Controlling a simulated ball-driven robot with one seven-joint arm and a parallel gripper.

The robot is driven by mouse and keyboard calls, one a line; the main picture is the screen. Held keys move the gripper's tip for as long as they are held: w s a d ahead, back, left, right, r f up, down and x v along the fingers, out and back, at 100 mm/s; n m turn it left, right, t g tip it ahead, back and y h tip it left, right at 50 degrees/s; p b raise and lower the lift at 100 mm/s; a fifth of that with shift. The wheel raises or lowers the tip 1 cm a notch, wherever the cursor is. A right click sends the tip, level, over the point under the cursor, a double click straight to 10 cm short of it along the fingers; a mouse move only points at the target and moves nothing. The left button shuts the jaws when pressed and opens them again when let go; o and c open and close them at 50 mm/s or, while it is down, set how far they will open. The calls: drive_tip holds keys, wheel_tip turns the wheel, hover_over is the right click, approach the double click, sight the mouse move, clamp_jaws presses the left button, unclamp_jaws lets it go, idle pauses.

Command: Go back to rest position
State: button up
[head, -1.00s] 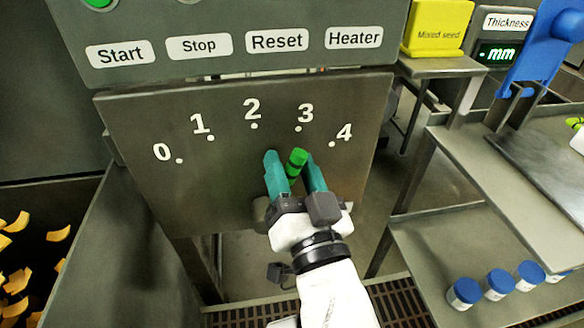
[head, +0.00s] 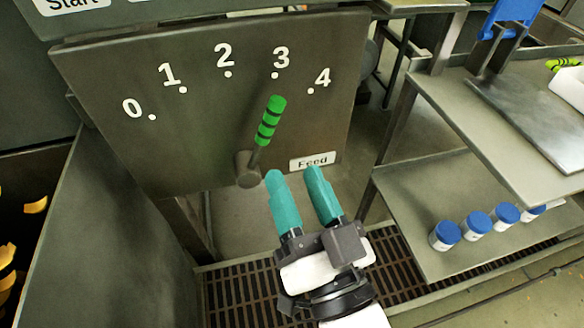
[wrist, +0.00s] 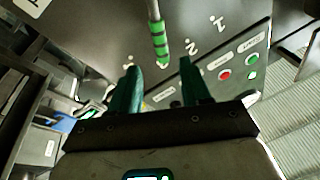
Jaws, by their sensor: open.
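My gripper (head: 294,174) is open and empty, with two teal fingers. In the head view it is below and to the right of the green feed lever (head: 268,122), apart from it. The lever has dark bands and rises from a round pivot on the grey dial panel (head: 110,75). It leans up and right, its tip just below the 3 mark. In the wrist view the lever (wrist: 159,45) stands beyond the fingers, between and above their tips (wrist: 160,72).
A Feed label (head: 313,161) is at the panel's lower right. A metal table (head: 470,110) stands at right, with several blue-capped jars (head: 476,225) on its lower shelf. A bin wall (head: 90,225) is at left. A floor grate (head: 240,298) lies below.

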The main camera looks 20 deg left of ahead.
drive_tip(key=shift+d, duration=0.1)
idle(0.5)
drive_tip(key=w+d+f+m+g+h+p, duration=0.1)
drive_tip(key=d+f+m+g+h+p, duration=0.15)
drive_tip(key=d+f+h, duration=0.65)
drive_tip(key=w+d+f+m+g+h+p, duration=0.15)
drive_tip(key=d+f+g+p, duration=0.4)
drive_tip(key=d, duration=0.75)
drive_tip(key=s+d+f+g+h+p, duration=0.1)
drive_tip(key=s+d+f+g, duration=0.2)
drive_tip(key=s+d, duration=0.3)
drive_tip(key=s+d+f+g+h+p, duration=0.1)
drive_tip(key=s+d+f+g, duration=0.3)
drive_tip(key=s, duration=0.8)
drive_tip(key=shift+s+d+f+p, duration=0.25)
drive_tip(key=shift+d+f+p, duration=0.3)
drive_tip(key=shift+d+f, duration=0.35)
drive_tip(key=shift+r+h, duration=0.1)
drive_tip(key=shift+h, duration=0.15)
